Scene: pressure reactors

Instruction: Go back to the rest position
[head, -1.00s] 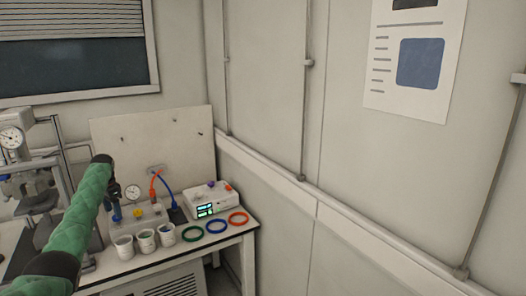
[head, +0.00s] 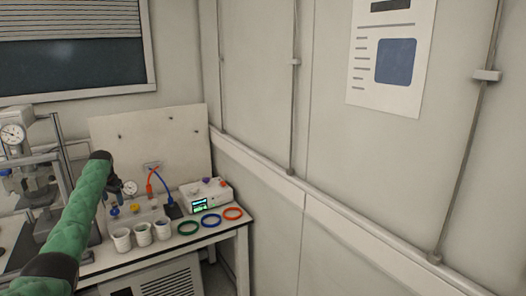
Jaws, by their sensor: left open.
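My left arm, in a green sleeve, comes in from the lower left over the bench. My left gripper (head: 114,186) is small and dark at its far end, in front of the gauge and the clear block; its fingers are hard to make out. I see nothing held in it. My right gripper is not in view.

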